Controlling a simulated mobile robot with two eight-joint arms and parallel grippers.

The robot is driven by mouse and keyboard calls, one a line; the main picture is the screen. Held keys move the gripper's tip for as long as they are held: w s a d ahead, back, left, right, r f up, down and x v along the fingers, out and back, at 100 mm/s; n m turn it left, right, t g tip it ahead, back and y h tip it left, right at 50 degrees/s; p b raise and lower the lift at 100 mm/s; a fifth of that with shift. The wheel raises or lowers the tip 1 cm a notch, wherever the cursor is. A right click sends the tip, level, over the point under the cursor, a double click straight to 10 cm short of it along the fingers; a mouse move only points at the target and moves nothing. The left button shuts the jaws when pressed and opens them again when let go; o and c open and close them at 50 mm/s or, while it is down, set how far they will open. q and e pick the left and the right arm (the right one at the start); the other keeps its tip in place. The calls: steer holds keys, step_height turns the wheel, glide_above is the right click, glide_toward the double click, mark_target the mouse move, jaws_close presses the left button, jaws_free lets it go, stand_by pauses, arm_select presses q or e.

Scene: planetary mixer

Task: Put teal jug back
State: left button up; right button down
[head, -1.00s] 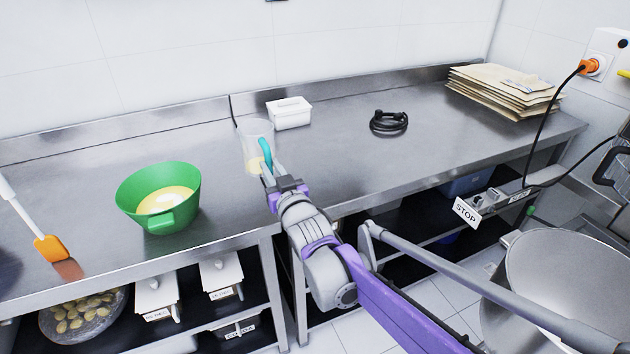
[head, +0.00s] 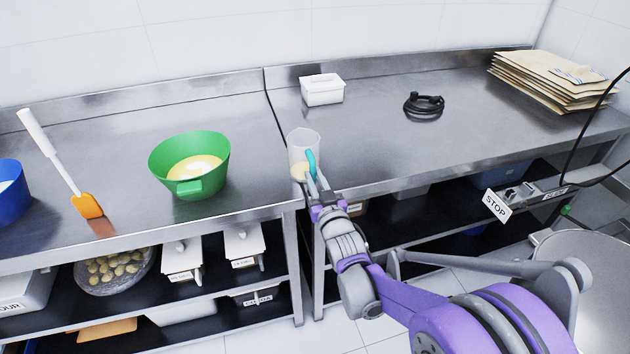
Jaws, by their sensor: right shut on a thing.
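The teal jug (head: 302,146) is a clear, see-through jug with a teal handle (head: 311,163) and a little pale yellow stuff at its bottom. It is upright near the front edge of the steel counter, by the seam between the two counters. My right gripper (head: 312,181) is shut on its teal handle from the front. I cannot tell whether the jug's base touches the counter. My left gripper is not in view.
A green bowl (head: 187,189) with pale yellow contents stands left of the jug. An orange spatula (head: 87,205) and a blue bowl (head: 12,190) are farther left. Counter right of the jug is clear.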

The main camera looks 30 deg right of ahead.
steer(key=shift+f, duration=0.15)
steer(key=c, duration=0.8)
jaws_free()
steer(key=shift+s+r, duration=0.1)
steer(key=shift+r, duration=0.15)
steer(key=v, duration=1.2)
steer(key=s+a+f+n+g+y, duration=0.1)
steer(key=s+a+f+g, duration=0.3)
steer(key=s, duration=0.1)
steer(key=s+a+f+n+g+y, duration=0.1)
steer(key=s+a+f+g+y, duration=0.1)
steer(key=s+a+f+g, duration=0.2)
steer(key=s+a+f+g+y, duration=0.1)
steer(key=s+a+f+g, duration=0.2)
steer(key=s, duration=0.5)
steer(key=shift+s+a+f+n+g, duration=0.1)
steer(key=shift+a+f+n+g, duration=0.1)
steer(key=shift+f+g, duration=0.25)
steer(key=shift+s+a+f+n+g, duration=0.15)
steer(key=shift+a+f+n+g, duration=0.05)
steer(key=shift+f+g, duration=0.25)
